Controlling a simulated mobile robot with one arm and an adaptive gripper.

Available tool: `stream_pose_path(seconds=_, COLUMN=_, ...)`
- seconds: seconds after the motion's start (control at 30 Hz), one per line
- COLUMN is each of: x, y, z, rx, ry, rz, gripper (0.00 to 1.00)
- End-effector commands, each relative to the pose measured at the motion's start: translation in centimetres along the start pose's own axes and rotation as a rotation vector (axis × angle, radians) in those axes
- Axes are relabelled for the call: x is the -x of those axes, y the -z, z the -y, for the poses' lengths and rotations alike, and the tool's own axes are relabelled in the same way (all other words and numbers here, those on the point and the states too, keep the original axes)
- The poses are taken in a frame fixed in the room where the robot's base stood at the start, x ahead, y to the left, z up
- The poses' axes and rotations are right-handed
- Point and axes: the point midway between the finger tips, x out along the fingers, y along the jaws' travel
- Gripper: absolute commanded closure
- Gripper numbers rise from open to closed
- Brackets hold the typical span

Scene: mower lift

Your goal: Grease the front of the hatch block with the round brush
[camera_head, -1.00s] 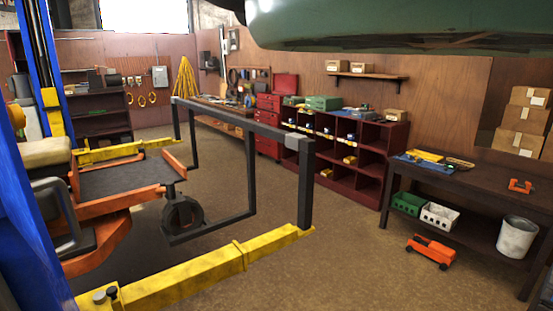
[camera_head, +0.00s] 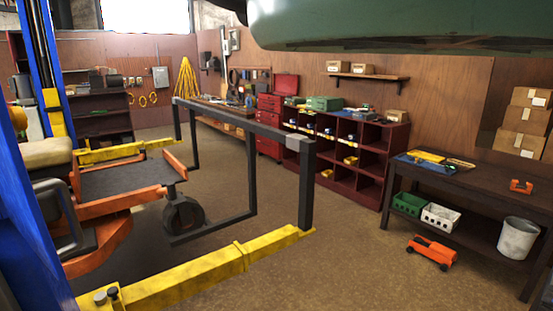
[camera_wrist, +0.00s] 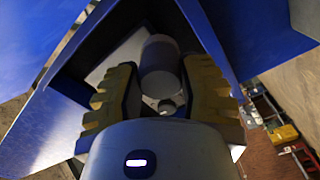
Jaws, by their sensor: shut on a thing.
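My gripper (camera_wrist: 161,92) shows in the wrist view with two ridged, yellowish fingers, shut on a pale grey cylindrical thing (camera_wrist: 160,54). This may be the round brush, but its bristles do not show clearly. The cylinder reaches away from me into a space between blue metal plates (camera_wrist: 265,35). A pale flat face (camera_wrist: 119,52) lies behind it, partly hidden by the fingers and in shadow. I cannot tell whether the cylinder touches it, or which surface is the hatch block. My gripper does not show in the head view.
Blue lift columns (camera_head: 44,45) and yellow lift arms (camera_head: 195,273) stand at the left in the head view, with a dark frame (camera_head: 250,128) behind. A dark workbench (camera_head: 455,180) stands at the right.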

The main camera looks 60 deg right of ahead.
Motion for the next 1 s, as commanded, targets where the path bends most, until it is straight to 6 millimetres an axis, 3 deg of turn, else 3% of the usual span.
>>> stream_pose_path(seconds=1.0, x=-1.9, y=0.1, z=0.0, rx=0.0, ry=0.0, rz=-0.002, gripper=1.0)
